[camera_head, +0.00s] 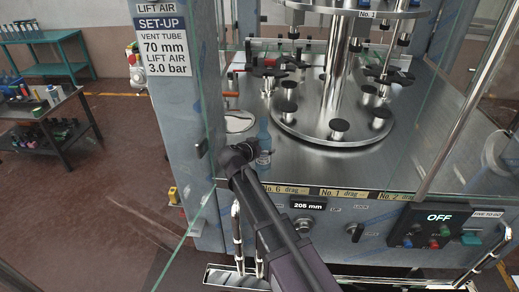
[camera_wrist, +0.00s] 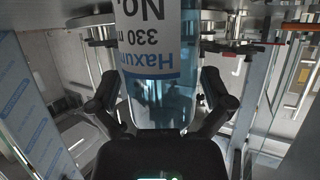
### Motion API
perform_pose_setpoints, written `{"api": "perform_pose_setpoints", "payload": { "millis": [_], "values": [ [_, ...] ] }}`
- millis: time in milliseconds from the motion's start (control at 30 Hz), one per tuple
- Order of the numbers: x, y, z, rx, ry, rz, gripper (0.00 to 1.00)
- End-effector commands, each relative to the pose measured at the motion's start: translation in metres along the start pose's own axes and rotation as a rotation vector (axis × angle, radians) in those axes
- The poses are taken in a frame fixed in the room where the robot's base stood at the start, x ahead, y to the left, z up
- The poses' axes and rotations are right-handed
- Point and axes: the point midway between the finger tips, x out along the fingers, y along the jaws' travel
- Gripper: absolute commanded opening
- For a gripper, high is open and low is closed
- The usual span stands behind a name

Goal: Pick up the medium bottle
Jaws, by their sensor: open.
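The bottle (camera_wrist: 158,60) is clear pale blue with a white label reading "Haxun…" and "330 m…", upside down in the wrist view. My gripper (camera_wrist: 160,90) is open, with one dark finger on each side of the bottle. A gap shows beside at least the right finger; I cannot tell whether the left one touches. In the head view, the bottle (camera_head: 264,138) stands upright on the machine's steel deck, partly hidden by my gripper (camera_head: 247,152).
A round carousel (camera_head: 333,118) with several black-capped pedestals stands right of the bottle on the deck. A clear panel (camera_head: 212,85) and the blue-grey post (camera_head: 178,110) are close on the left. A control box (camera_head: 437,222) reading "OFF" sits at the front right.

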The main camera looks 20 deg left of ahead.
Motion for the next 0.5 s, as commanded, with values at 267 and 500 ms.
{"api": "perform_pose_setpoints", "payload": {
  "millis": [267,500],
  "values": [
    [-0.0005,-0.0003,0.0002,0.000,0.000,0.000,0.82],
    [-0.0007,-0.0005,0.0003,0.000,0.000,-0.001,0.36]
  ]
}}
